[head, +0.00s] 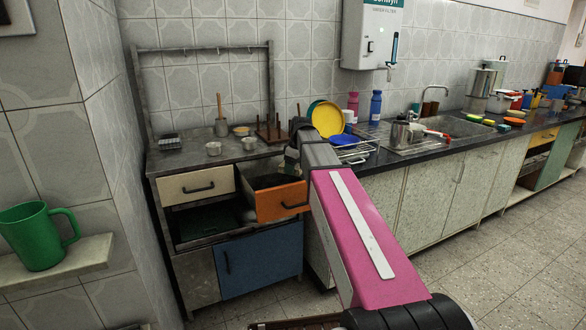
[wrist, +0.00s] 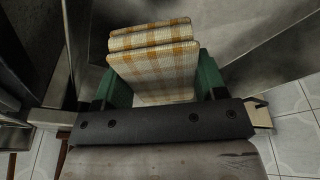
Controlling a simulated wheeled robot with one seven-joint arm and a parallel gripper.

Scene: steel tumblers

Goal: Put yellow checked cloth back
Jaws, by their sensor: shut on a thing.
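The yellow checked cloth (wrist: 155,66), folded, white with yellow-orange checks, is between the two green fingers of my gripper (wrist: 163,82) in the wrist view. My gripper is shut on it. Grey metal surfaces lie around and beyond the cloth; I cannot tell whether it touches them. In the head view my pink arm reaches toward the counter by the open orange drawer (head: 281,202). The cloth cannot be made out in the head view, and my fingers are hidden there behind my arm.
A white drawer (head: 196,187) and a blue cabinet door (head: 260,264) are beside and below the orange drawer. Metal cups (head: 250,143), a wooden peg rack (head: 271,131) and a dish rack (head: 352,152) with a yellow plate (head: 328,119) crowd the counter. A green mug (head: 36,238) stands on a left ledge.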

